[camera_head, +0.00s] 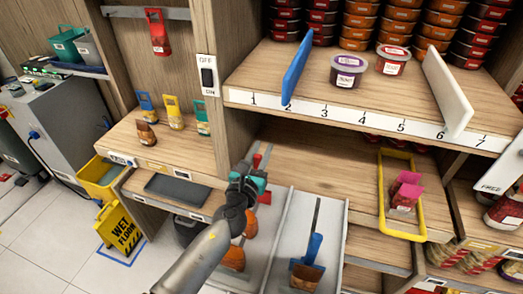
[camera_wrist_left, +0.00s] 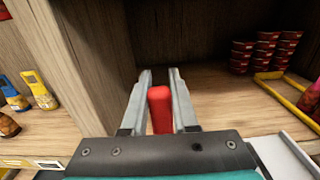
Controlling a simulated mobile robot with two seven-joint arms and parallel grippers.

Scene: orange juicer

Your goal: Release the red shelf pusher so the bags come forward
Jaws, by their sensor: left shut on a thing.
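The red shelf pusher (camera_head: 257,160) shows as a red upright handle at the back of the left of two pale sloped trays (camera_head: 280,212). In the left wrist view its rounded red top (camera_wrist_left: 160,108) stands between the fingers. My left gripper (camera_wrist_left: 159,95) is shut on this red handle. In the head view the gripper (camera_head: 252,172) and arm cover part of the pusher and tray. Orange-brown bags (camera_head: 234,259) lie in the same tray, partly behind my arm. My right gripper is in neither view.
The right tray holds a blue pusher (camera_head: 313,249) and a brown bag (camera_head: 305,277). Above is a numbered shelf edge (camera_head: 345,113) with a blue divider (camera_head: 297,72) and a white divider (camera_head: 447,92). A yellow frame (camera_head: 382,190) surrounds pink bags to the right.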

